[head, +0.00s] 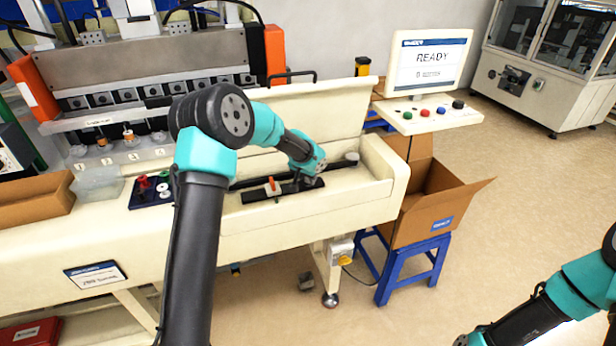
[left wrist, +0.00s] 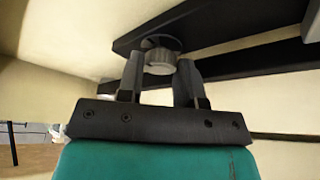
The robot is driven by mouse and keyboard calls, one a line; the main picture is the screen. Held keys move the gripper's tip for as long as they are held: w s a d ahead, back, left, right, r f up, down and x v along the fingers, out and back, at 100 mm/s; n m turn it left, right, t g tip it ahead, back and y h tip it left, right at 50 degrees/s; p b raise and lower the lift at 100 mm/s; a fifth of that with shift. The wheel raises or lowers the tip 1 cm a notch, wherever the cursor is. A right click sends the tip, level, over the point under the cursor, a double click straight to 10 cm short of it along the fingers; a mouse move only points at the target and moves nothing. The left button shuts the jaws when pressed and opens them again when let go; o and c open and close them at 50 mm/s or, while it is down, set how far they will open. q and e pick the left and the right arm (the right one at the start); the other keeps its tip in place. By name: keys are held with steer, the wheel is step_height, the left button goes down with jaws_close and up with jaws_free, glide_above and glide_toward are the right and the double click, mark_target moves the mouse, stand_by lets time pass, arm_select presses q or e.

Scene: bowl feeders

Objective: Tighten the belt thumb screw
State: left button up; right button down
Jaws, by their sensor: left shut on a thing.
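The thumb screw (left wrist: 160,60) is a small ribbed grey knob against a black bar (left wrist: 205,25) in the left wrist view. The fingers of my left gripper (head: 298,182) stand on both sides of it, shut on the knob. In the head view the gripper is low over a black plate (head: 257,194) in the cream machine's trough, and my wrist hides the screw. A red-orange lever (head: 273,187) stands on that plate, left of the gripper.
A raised cream lid (head: 335,105) stands behind the trough, and its front wall (head: 330,213) is close to my gripper. A screen reading READY (head: 430,60) and a button panel (head: 425,115) are to the right. An open cardboard box (head: 425,215) sits on a blue stool (head: 415,268).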

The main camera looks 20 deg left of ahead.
arm_select(q)
steer(key=shift+m+h, duration=0.3)
steer(key=shift+m, duration=0.4)
steer(key=o, duration=0.6)
steer(key=shift+o, duration=0.2)
steer(key=v, duration=1.7)
steer(key=shift+r, duration=0.2)
